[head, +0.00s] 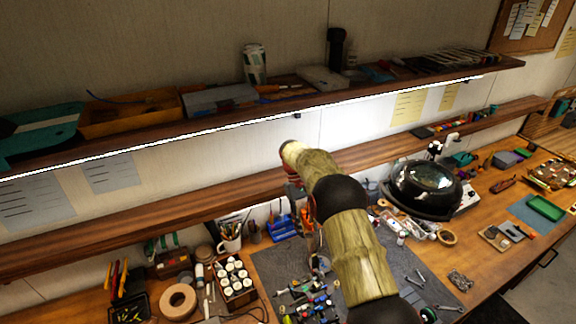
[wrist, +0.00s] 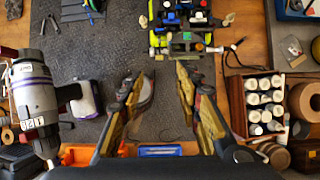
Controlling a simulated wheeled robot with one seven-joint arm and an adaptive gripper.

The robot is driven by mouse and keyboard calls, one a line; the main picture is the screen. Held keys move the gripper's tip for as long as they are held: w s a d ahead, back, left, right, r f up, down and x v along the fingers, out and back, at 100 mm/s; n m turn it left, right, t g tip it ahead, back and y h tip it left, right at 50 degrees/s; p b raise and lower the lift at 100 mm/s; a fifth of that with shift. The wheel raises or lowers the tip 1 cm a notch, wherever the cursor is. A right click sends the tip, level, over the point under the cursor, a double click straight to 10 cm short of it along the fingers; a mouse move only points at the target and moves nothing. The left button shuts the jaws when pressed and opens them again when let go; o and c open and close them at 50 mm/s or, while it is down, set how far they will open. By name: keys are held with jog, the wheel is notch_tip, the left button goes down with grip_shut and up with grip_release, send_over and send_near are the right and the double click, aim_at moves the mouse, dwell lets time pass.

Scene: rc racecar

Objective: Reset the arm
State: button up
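My arm (head: 360,255) reaches up from the bottom right of the head view and bends down at its far end, over the workbench. In the wrist view my gripper (wrist: 166,85) has its two fingers apart with only the dark mat between them, so it is open and empty. It points down above the dark work mat (wrist: 115,50). In the head view the gripper is small and its finger opening is hard to make out. A toy car assembly (wrist: 183,22) lies on the mat beyond the fingertips, apart from them.
A rack of white-capped bottles (head: 233,277) stands left of the arm, near a tape roll (head: 178,301). A black domed device (head: 425,187) stands to the right. Wooden shelves (head: 150,218) run along the wall behind. A grey-white cylindrical tool (wrist: 35,95) is left in the wrist view.

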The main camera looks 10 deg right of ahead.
jog(key=shift+w, duration=0.1)
jog(key=a+x, duration=0.1)
jog(key=x, duration=0.4)
jog(key=s+d+r+m+t+y+b, duration=0.1)
jog(key=s+r+t+b, duration=0.3)
jog(key=s, duration=0.5)
jog(key=s+r+m+t+y+b, duration=0.15)
jog(key=s+r+b, duration=0.3)
jog(key=s, duration=0.45)
jog(key=s+d+f+m+t+b, duration=0.1)
jog(key=s+t+b, duration=0.4)
jog(key=s+b, duration=0.9)
jog(key=s+d, duration=0.1)
jog(key=s, duration=0.3)
jog(key=shift+s+f+t+h, duration=0.25)
jog(key=shift+s+t+h, duration=0.1)
jog(key=shift+s, duration=0.05)
jog(key=shift+w+d, duration=0.1)
